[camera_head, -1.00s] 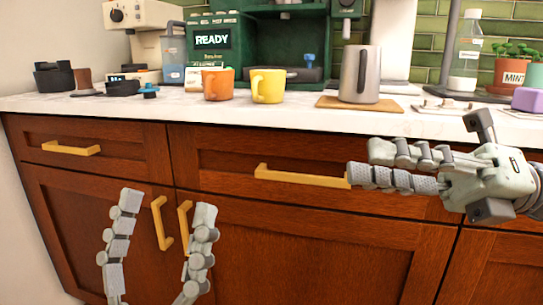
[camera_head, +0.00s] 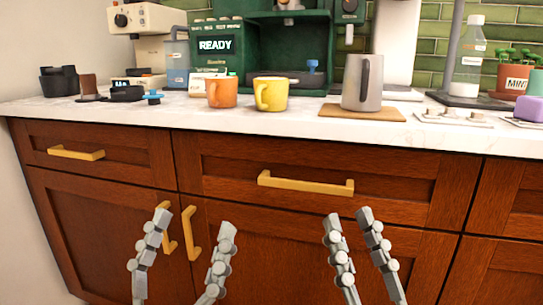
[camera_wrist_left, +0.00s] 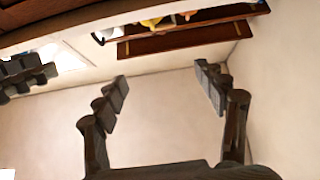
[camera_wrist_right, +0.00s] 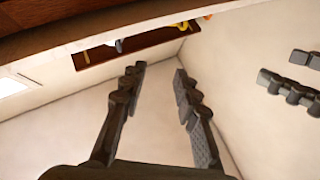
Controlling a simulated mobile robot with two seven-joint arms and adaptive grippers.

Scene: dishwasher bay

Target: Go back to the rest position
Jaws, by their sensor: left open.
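My left gripper (camera_head: 194,222) is open and empty, in front of the lower cabinet doors in the head view. Its two grey fingers stand well apart in the left wrist view (camera_wrist_left: 160,75). My right gripper (camera_head: 350,216) is to its right, below the wide drawer handle, at about the same height. Its fingers are apart with nothing between them, in a narrower gap than the left one's. The right wrist view also shows this gap (camera_wrist_right: 159,72). Both grippers point upward in the head view, below the worktop edge.
The white worktop (camera_head: 220,118) carries an orange mug (camera_head: 221,92), a yellow mug (camera_head: 270,94) and a grey jug (camera_head: 362,82) on a wooden board. A green coffee machine (camera_head: 260,40) stands behind. Yellow handles (camera_head: 305,184) stick out from the brown cabinet fronts.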

